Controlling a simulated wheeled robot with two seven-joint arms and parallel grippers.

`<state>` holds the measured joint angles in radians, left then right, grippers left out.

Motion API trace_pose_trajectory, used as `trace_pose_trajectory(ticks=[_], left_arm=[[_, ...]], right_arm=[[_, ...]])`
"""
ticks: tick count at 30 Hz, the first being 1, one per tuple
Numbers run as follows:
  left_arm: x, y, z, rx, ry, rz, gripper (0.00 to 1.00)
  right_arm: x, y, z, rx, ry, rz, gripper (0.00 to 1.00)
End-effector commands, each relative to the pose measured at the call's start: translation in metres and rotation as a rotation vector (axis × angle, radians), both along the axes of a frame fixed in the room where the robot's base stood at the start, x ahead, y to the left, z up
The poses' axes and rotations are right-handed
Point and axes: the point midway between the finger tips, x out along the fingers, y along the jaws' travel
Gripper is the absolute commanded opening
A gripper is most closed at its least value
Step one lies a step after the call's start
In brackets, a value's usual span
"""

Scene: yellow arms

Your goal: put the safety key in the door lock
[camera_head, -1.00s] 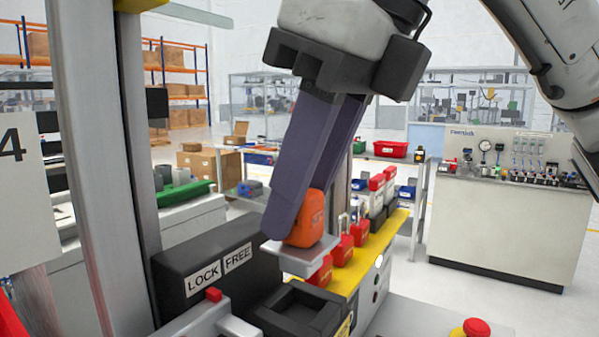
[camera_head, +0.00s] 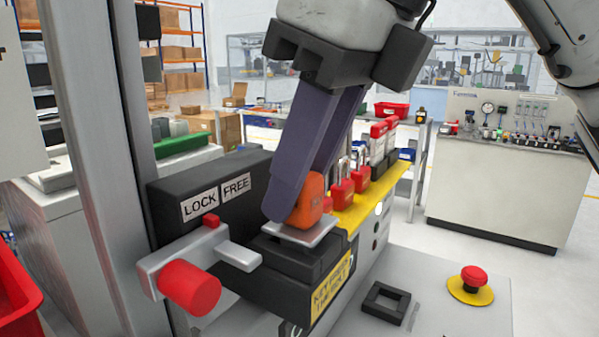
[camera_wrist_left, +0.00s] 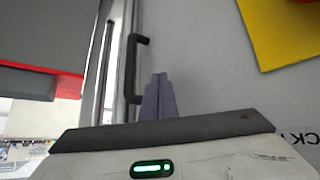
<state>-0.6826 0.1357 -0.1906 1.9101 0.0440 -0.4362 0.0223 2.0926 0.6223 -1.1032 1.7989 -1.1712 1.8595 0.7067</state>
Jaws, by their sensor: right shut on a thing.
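The safety key has an orange head (camera_head: 309,201) and a flat metal plate (camera_head: 308,233) at its lower end. My right gripper (camera_head: 291,206) is shut on the orange head, fingers slanting down. The plate is over the black key housing (camera_head: 296,263) of the door lock; I cannot tell whether it touches. The lock body (camera_head: 165,192) carries LOCK and FREE labels, with a grey bolt and red knob (camera_head: 190,289) in front. In the left wrist view, my left gripper (camera_wrist_left: 159,84) has its fingers together, empty, beside a black door handle (camera_wrist_left: 131,70).
Red padlocks (camera_head: 342,193) stand on a yellow ledge (camera_head: 378,198) behind the key. An emergency stop button (camera_head: 473,278) and a black square frame (camera_head: 385,302) are on the grey panel at lower right. A grey post (camera_head: 85,150) rises at the left.

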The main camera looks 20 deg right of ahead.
Motion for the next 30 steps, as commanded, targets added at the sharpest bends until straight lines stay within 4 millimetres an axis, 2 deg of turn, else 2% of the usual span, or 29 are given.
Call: trace_pose_trajectory(ticks=[9,10,13,14,23,26,30], left_arm=[[-0.003,0.0,-0.002,0.001,0.006,0.0,0.0],[-0.003,0.0,-0.002,0.001,0.006,0.0,0.0],[-0.003,0.0,-0.002,0.001,0.007,0.0,0.0],[-0.003,0.0,-0.002,0.001,0.007,0.0,0.0],[-0.003,0.0,-0.003,0.0,0.007,-0.001,0.0],[-0.003,0.0,-0.003,0.001,0.007,0.0,0.0],[-0.003,0.0,-0.002,0.001,0.007,0.0,0.0]], right_arm=[[0.0,0.0,0.0,0.001,-0.001,0.0,0.01],[0.0,0.0,0.0,0.001,-0.001,0.0,0.28],[0.0,0.0,0.0,0.001,-0.001,0.0,0.45],[0.0,0.0,0.0,0.001,-0.001,0.0,0.47],[0.0,0.0,0.001,0.001,-0.001,-0.001,0.47],[-0.003,-0.002,0.01,0.001,-0.003,-0.001,0.47],[-0.011,-0.008,0.034,0.003,-0.004,-0.001,0.47]])
